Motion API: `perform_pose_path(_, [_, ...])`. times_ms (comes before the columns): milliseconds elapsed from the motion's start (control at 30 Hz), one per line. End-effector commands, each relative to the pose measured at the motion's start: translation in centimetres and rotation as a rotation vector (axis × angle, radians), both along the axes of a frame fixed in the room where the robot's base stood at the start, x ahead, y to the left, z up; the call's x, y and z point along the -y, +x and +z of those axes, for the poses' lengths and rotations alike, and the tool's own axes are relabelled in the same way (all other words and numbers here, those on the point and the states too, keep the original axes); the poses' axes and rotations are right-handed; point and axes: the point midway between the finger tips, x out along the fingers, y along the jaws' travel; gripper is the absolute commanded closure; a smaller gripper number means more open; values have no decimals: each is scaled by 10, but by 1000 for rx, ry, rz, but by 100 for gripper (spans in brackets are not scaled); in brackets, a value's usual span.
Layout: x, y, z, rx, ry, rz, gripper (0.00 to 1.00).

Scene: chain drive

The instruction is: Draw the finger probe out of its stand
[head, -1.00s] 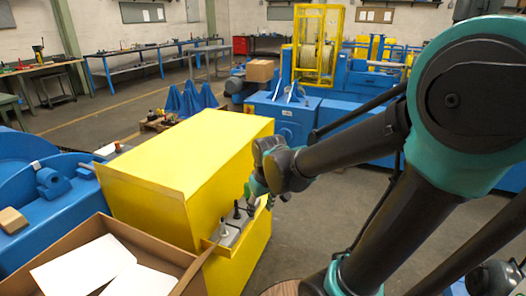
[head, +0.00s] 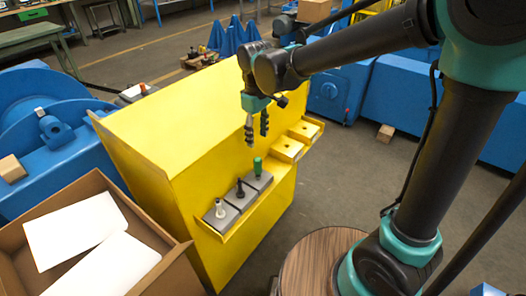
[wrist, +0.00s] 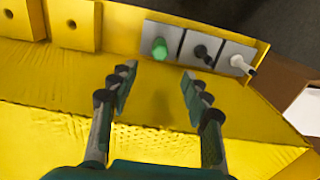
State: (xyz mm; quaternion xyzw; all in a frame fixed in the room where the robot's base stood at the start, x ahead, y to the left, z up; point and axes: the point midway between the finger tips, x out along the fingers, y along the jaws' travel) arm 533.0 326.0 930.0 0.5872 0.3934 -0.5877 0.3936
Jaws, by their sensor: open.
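Three small upright tools stand in grey blocks on a ledge of the yellow cabinet: one green (head: 258,166), one black (head: 240,189) and one white (head: 220,208). I cannot tell for certain which is the finger probe. The wrist view also shows the green tool (wrist: 159,48), the black tool (wrist: 202,53) and the white tool (wrist: 240,64). My gripper (head: 257,128) is open and empty, fingers pointing down, above the green tool and apart from it. In the wrist view, my gripper (wrist: 158,84) has its fingertips spread to either side of the green tool's line.
The yellow cabinet (head: 185,125) rises behind the ledge. Yellow blocks with holes (head: 288,148) sit further along it. A cardboard box (head: 160,232) with white sheets stands at the lower left. A round wooden top (head: 305,262) is near my arm's base. Grey floor lies beyond the ledge.

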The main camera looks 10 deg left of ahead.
Motion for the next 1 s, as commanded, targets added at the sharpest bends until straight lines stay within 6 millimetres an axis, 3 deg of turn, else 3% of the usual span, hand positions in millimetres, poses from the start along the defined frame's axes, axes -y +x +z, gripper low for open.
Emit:
perform_pose_path(700, [0,1,-126,0,1,-2,52])
perform_pose_path(1000, [1,0,-157,0,1,-2,52])
